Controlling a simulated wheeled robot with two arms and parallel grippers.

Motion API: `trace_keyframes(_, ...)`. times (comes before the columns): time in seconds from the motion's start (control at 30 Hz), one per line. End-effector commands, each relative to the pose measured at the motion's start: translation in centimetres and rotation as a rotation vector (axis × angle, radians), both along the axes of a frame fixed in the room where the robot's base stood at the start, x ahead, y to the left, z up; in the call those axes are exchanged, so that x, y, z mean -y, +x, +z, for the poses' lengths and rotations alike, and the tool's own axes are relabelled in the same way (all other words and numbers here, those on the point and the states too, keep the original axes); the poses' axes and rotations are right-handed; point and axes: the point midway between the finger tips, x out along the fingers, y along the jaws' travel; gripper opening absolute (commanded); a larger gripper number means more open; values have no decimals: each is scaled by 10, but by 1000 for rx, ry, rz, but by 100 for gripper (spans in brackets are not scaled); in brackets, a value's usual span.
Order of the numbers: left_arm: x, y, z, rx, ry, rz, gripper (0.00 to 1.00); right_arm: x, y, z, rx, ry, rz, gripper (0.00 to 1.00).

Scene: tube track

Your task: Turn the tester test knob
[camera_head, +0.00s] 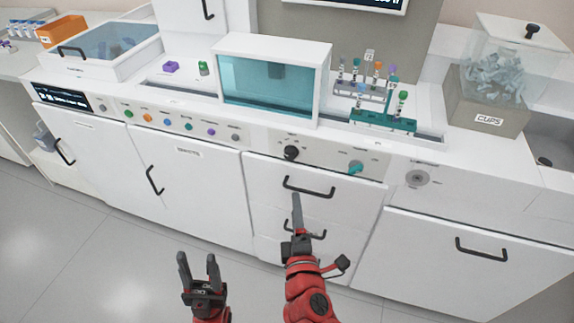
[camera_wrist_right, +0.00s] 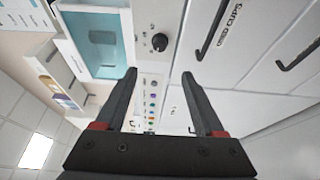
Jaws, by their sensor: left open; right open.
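A black round knob (camera_head: 291,153) sits on the white front panel below a teal-windowed box (camera_head: 268,84). A teal knob or lever (camera_head: 355,167) is on the same panel to its right; the labels are too small to read. My right gripper (camera_head: 297,200) is below the black knob, in front of the drawers and apart from it. In the right wrist view my right gripper (camera_wrist_right: 159,78) is open and empty, and the black knob (camera_wrist_right: 159,42) shows beyond the gap between its fingertips. My left gripper (camera_head: 199,262) is open and empty, low in front of the cabinets.
Drawer handles (camera_head: 309,188) stick out below the panel, near my right gripper. Colored buttons (camera_head: 169,123) line the panel to the left. Tube racks (camera_head: 382,118) and a cups bin (camera_head: 488,100) stand on the counter to the right. The floor at left is clear.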

Motion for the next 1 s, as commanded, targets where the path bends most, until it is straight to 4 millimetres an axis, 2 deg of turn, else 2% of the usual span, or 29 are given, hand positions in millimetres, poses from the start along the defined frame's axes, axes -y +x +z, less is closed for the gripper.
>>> trace_keyframes(0.4, 0, 0, 13, 0, 0, 0, 50, -6, 93, 3, 1, 4, -3, 71)
trace_keyframes(0.6, 0, 0, 17, 0, 0, 0, 50, -10, 132, 2, 1, 4, 1, 71)
trace_keyframes(0.8, 0, 0, 18, 0, 0, 0, 50, -12, 156, 1, 1, 3, 1, 71)
trace_keyframes(1.0, 0, 0, 19, 0, 0, 0, 50, -13, 163, 1, 1, 3, 4, 71)
